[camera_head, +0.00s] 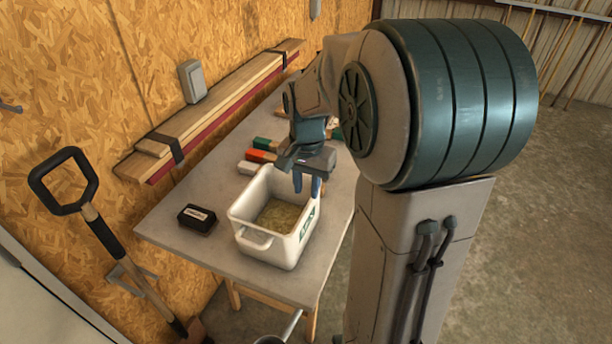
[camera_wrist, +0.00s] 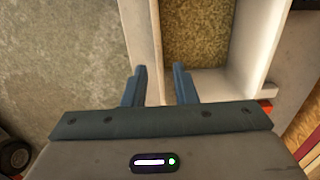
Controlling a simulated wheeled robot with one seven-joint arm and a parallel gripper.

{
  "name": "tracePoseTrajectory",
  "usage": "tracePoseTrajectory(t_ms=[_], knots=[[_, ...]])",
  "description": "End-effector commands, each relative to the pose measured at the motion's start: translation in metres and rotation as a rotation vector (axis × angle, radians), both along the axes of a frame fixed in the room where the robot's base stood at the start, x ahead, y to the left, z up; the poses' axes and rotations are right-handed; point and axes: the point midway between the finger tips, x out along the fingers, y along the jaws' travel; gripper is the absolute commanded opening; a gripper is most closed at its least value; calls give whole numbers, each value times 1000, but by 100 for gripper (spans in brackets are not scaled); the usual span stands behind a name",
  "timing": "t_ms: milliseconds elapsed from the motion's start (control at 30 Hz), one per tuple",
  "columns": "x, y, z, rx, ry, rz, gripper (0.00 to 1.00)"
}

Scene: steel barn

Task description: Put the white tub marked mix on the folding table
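The white tub (camera_head: 262,243) stands upright on a grey-topped bench (camera_head: 170,232) and holds grainy tan material. Green lettering, too small to read surely, is on its right side. A handle sticks out at its near end. My gripper (camera_head: 307,184) is over the tub's right long wall, fingers pointing down. In the wrist view my gripper (camera_wrist: 160,85) has its blue fingers apart, one on either side of the white tub's wall (camera_wrist: 141,30); whether they touch it cannot be told. No table that is clearly a folding one is in view.
A black box (camera_head: 197,219) lies left of the tub. Green- and orange-handled tools (camera_head: 262,150) lie behind it. Planks (camera_head: 210,110) rest along the wooden wall. A shovel (camera_head: 105,235) leans at left. Concrete floor (camera_head: 540,220) is open at right.

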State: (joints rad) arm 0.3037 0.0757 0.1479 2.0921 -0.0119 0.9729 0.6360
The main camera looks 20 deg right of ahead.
Motion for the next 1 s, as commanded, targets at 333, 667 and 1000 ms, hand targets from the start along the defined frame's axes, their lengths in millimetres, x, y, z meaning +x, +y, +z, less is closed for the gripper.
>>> tracePoseTrajectory(t_ms=[333,667,1000], knots=[[-5,3,36,-5,-11,27,25],[-69,35,55,-59,-134,368,25],[-133,56,50,-110,-259,718,25]])
